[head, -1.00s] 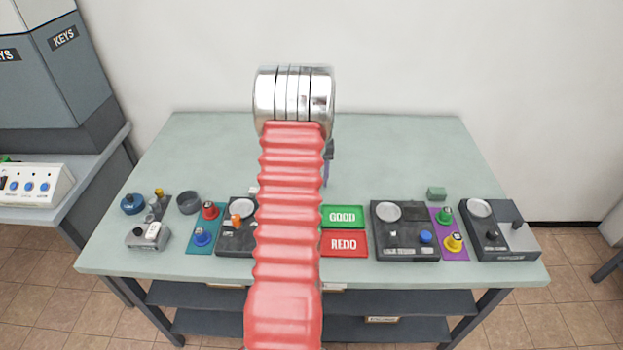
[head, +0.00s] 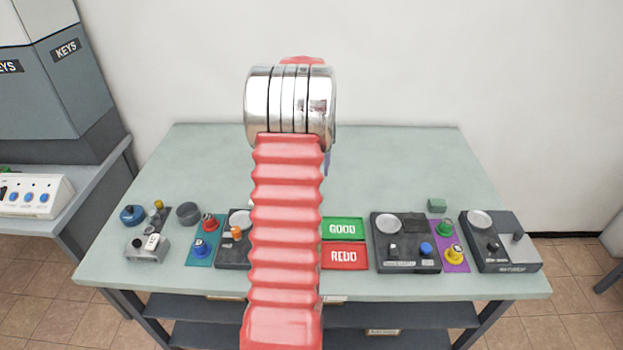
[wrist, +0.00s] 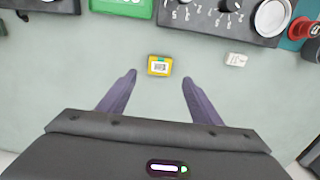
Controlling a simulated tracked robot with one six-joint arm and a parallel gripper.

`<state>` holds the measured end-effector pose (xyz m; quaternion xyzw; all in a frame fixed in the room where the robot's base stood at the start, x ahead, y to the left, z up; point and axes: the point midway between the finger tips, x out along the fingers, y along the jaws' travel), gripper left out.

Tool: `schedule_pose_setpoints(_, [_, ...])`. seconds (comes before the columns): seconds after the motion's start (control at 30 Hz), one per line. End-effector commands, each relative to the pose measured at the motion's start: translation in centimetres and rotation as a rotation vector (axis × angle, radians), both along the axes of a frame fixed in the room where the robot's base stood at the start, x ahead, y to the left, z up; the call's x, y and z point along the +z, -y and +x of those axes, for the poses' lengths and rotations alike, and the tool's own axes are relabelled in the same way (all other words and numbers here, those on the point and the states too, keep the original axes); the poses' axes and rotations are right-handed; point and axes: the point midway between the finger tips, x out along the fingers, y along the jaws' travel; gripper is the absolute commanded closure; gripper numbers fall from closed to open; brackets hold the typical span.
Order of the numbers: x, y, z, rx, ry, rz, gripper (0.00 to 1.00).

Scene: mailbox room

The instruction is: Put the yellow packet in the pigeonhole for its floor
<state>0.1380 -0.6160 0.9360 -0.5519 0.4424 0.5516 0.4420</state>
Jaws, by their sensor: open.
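The yellow packet (wrist: 160,66) lies on the pale green table in the wrist view, small, with a white label and a teal mark on it. My gripper (wrist: 158,76) is open and empty. Its two purple fingers point toward the packet, which shows between and just beyond their tips, with no contact visible. In the head view my arm hides the packet, and only a sliver of my gripper shows beside the arm. No pigeonholes are in view.
The table (head: 400,160) is clear at the back. Along its front stand dial boxes (head: 405,240), a green GOOD tray (head: 342,229), a red REDO tray (head: 344,256) and coloured knobs. A small white block (wrist: 236,60) lies right of the packet. A KEYS cabinet (head: 50,90) stands at left.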

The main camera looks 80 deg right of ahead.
Motion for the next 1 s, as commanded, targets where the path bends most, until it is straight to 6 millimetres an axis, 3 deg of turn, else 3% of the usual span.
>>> schedule_pose_setpoints(0.1, [1.5,0.0,0.0,0.0,0.0,-0.001,0.41])
schedule_pose_setpoints(0.27, [2.4,0.0,0.0,0.0,0.0,0.0,0.41])
schedule_pose_setpoints(1.0, [2.4,0.0,0.1,0.001,0.0,0.001,0.41])
